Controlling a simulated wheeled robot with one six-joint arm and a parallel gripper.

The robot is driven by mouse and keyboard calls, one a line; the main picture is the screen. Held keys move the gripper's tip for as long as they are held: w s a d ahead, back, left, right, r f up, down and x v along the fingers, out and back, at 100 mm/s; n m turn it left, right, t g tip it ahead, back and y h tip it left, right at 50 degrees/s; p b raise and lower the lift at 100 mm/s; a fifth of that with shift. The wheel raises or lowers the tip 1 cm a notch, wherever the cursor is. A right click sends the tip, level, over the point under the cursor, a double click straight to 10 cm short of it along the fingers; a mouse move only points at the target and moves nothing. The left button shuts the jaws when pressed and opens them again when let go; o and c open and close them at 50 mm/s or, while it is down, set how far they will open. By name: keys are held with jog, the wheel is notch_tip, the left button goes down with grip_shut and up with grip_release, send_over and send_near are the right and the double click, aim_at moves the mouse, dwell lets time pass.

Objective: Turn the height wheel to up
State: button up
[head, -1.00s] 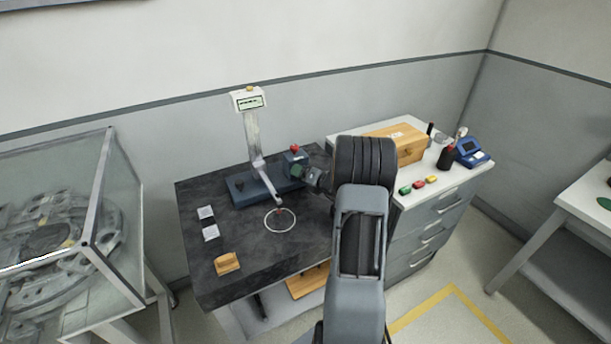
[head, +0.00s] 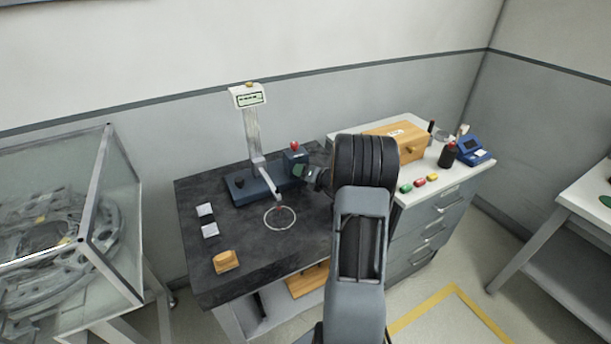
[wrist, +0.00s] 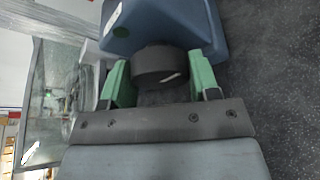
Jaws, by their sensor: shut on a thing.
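The height wheel is a dark round knob (wrist: 160,65) with a pale mark. It sticks out of the blue base of the measuring stand (wrist: 165,25) in the wrist view. My gripper (wrist: 160,82) has its green fingers on either side of the knob and is shut on it. In the head view the measuring stand (head: 252,130) has a pale column, a display on top and a thin arm whose tip is near a white ring (head: 279,217). My gripper (head: 302,172) is at the right end of the blue base, below a red knob (head: 294,146). The height wheel is hidden there.
A drawer cabinet at right carries a wooden box (head: 398,142), coloured buttons (head: 420,182) and a blue device (head: 472,150). A glass case (head: 60,220) stands at left.

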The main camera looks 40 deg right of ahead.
jog(key=n+h+b, duration=0.1)
jog(key=b, duration=0.2)
jog(key=n+h+b, duration=0.1)
jog(key=n+b, duration=0.1)
jog(key=b, duration=0.1)
jog(key=shift+a+f+g, duration=0.1)
jog(key=shift+f+g, duration=0.2)
jog(key=shift+f, duration=0.05)
jog(key=n+h+b, duration=0.2)
jog(key=n+b, duration=0.1)
jog(key=b, duration=0.6)
jog(key=shift+a+f+n+h+b, duration=0.1)
jog(key=shift+n+h+b, duration=0.2)
jog(key=shift+n+b, duration=0.1)
jog(key=n+h+b, duration=0.2)
jog(key=b, duration=0.4)
jog(key=shift+n, duration=0.4)
jog(key=n+b, duration=0.1)
jog(key=h+b, duration=0.1)
jog(key=b, duration=0.1)
jog(key=shift+r+n+b, duration=0.3)
jog(key=shift+n, duration=0.1)
jog(key=shift+r, duration=0.1)
jog(key=o, duration=0.9)
